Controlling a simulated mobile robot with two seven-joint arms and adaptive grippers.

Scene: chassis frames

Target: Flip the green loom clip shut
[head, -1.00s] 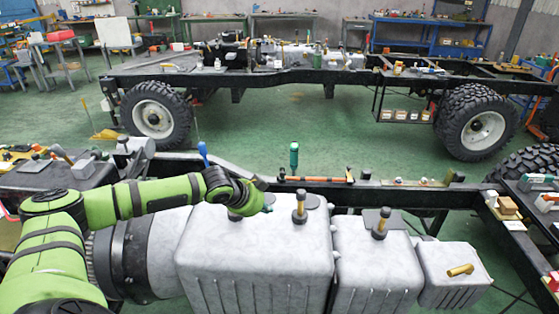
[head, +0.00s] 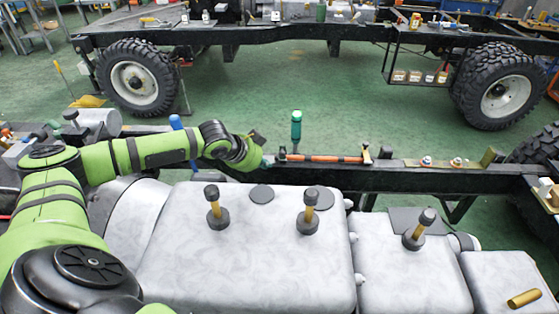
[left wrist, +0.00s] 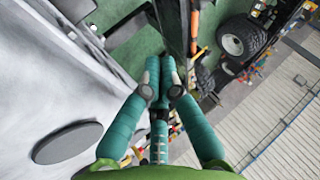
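The green loom clip (head: 296,127) stands upright on the near chassis rail in the head view, its green part sticking up at the left end of an orange loom (head: 325,158). My left gripper (head: 267,162) is low beside the rail, just left of the clip's base; I cannot tell whether it touches. In the left wrist view its teal fingers (left wrist: 161,68) come together at the tips, with nothing visible between them. The orange loom also shows beyond them in the left wrist view (left wrist: 193,32). The clip is not clearly visible there. My right gripper is not in view.
A grey tank (head: 250,255) with upright capped pegs (head: 308,212) fills the foreground below the rail (head: 420,178). A blue-handled tool (head: 177,123) stands behind my left arm. A second chassis with wheels (head: 137,77) stands across the open green floor.

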